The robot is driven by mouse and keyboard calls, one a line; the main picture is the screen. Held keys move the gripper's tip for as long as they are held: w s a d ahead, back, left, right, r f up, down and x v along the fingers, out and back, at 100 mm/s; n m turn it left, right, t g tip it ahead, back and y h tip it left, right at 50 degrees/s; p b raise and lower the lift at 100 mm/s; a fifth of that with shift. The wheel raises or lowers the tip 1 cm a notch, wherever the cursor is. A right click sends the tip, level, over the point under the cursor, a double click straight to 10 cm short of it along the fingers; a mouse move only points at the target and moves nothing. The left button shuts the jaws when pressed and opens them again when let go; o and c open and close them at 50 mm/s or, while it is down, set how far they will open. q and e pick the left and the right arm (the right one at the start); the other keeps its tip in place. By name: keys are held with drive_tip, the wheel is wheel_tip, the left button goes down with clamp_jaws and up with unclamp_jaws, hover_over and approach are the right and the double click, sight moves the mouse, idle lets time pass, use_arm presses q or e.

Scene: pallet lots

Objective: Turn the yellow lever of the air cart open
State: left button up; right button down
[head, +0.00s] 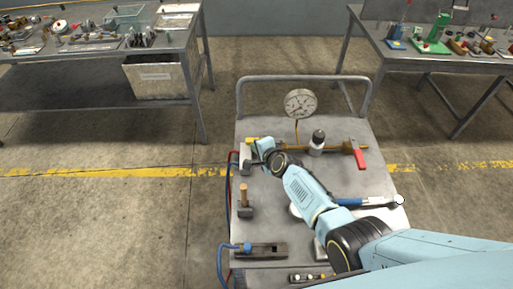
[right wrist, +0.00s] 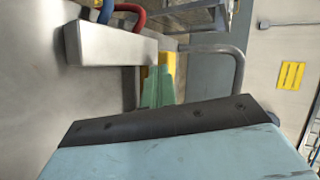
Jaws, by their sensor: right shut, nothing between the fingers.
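The air cart (head: 340,140) stands in front of me with a brass pipe (head: 336,148) across its top. The yellow lever (head: 252,140) shows only as a small piece at the left end of the pipe. My right gripper (head: 259,149) is shut and empty, close beside it. In the right wrist view the pale green fingers (right wrist: 159,92) are together, with a yellow part (right wrist: 166,60) just beyond their tips. I cannot tell whether they touch it. A red lever (head: 360,158) is at the pipe's right end. My left gripper is not in view.
A grey block (right wrist: 110,45) with red and blue hoses is close to the right fingers. A round gauge (head: 300,103) stands above the pipe. Tables stand at the back left and back right.

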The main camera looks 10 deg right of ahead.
drive_tip(key=shift+r, duration=0.1)
drive_tip(key=shift+s+d+r+p, duration=0.1)
drive_tip(key=shift+s+r+p, duration=0.05)
drive_tip(key=shift+s+p, duration=0.2)
drive_tip(key=p+v, duration=0.5)
drive_tip(key=v, duration=0.7)
drive_tip(key=shift+s, duration=0.25)
